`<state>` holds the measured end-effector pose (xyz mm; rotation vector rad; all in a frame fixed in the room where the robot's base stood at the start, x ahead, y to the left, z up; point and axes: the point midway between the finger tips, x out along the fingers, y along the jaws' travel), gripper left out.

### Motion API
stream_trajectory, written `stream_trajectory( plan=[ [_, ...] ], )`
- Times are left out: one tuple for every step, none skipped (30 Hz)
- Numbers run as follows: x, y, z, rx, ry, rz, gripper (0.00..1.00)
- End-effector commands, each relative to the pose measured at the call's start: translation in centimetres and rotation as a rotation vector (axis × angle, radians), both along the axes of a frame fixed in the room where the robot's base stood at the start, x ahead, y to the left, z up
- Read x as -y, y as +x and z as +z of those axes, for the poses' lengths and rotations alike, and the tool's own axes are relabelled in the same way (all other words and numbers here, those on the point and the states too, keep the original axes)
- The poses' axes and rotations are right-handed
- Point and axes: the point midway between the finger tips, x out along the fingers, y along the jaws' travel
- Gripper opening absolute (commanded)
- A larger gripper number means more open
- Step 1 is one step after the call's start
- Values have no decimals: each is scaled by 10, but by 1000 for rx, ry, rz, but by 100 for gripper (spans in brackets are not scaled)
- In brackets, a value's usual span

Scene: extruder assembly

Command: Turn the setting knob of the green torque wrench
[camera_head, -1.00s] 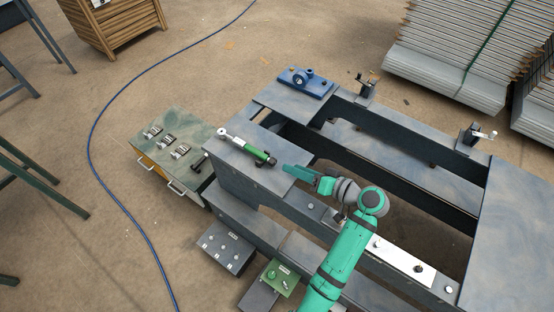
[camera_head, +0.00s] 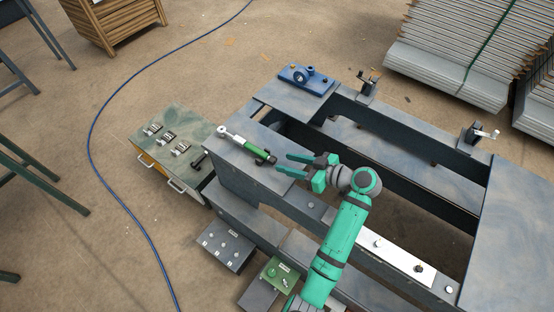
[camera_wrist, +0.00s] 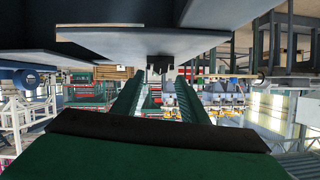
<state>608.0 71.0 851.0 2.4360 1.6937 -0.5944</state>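The green torque wrench (camera_head: 250,149) lies on the grey plate at the near left corner of the frame. It has a silver head at the left end, a green grip, and a dark end at the right, where the setting knob (camera_head: 271,161) seems to be. My gripper (camera_head: 283,163) is open and empty, just right of that dark end, with its fingers pointing at it. In the wrist view my two green fingers (camera_wrist: 155,90) stand apart. A small dark shape beyond them under the plate edge may be the wrench end; I cannot tell.
The grey plate (camera_head: 226,167) carries the wrench. A blue bracket (camera_head: 306,81) stands on the frame behind. A cabinet (camera_head: 193,132) with several small metal parts is at the left. Grey and green boxes (camera_head: 226,246) are in front. Open gaps lie inside the frame.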

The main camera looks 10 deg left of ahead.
Motion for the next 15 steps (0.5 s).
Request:
stream_trajectory(
  plan=[
    [-8, 3, -4, -1, 1, 1, 40],
    [-13, 4, -5, -1, 1, 1, 40],
    [-18, 6, -8, -1, 0, 2, 40],
    [-22, 7, -9, -1, -1, 1, 40],
    [-25, 8, -11, -1, 0, 2, 40],
    [-29, 10, -13, -2, 0, 1, 40],
    [-32, 11, -14, -1, 0, 0, 40],
    [-34, 12, -15, -1, 0, 0, 40],
    [-37, 13, -16, -1, 0, 0, 40],
    [-38, 13, -17, -1, 0, 0, 40],
    [-40, 14, -17, -1, 0, 0, 40],
    [-41, 14, -18, 0, 0, -1, 40],
    [-42, 14, -18, 0, 0, -1, 40],
    [-43, 15, -18, 0, 0, -1, 40],
    [-43, 15, -18, 0, 0, -1, 40]
  ],
)
